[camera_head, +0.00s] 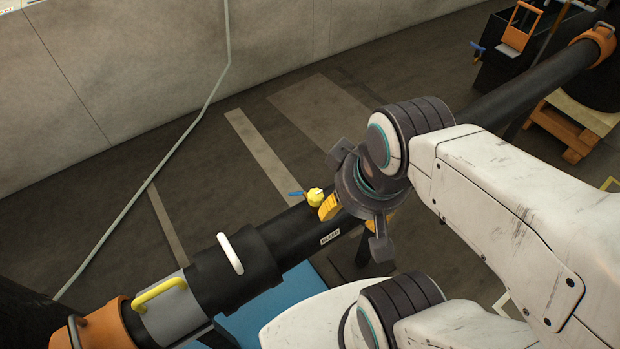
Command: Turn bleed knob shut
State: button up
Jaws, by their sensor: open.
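The yellow bleed knob (316,197) sits on top of the black pipe (290,238), near the middle of the view. A small blue piece (297,194) shows just left of it. A white label (330,238), apparently reading BLEED, is on the pipe's side below it. My gripper (357,214) is open, over the pipe just right of the knob. One yellow finger pad appears close beside the knob; whether it touches cannot be told. The other pad is partly hidden behind my gripper. The pipe under my gripper is hidden.
A white handle (231,254) and a yellow handle (160,293) stand up from the pipe at lower left. An orange collar (107,326) is at its near end. A black bin (500,66) and a wooden pallet (572,125) stand at upper right. Floor behind the pipe is clear.

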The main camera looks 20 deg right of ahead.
aim_at(315, 196)
jog(key=z, duration=1.7)
jog(key=k+j+u, duration=0.1)
jog(key=u, duration=0.3)
jog(key=j+u, duration=0.15)
jog(key=u, duration=0.25)
jog(key=j+u, duration=0.2)
jog(key=u, duration=0.2)
jog(key=k, duration=0.05)
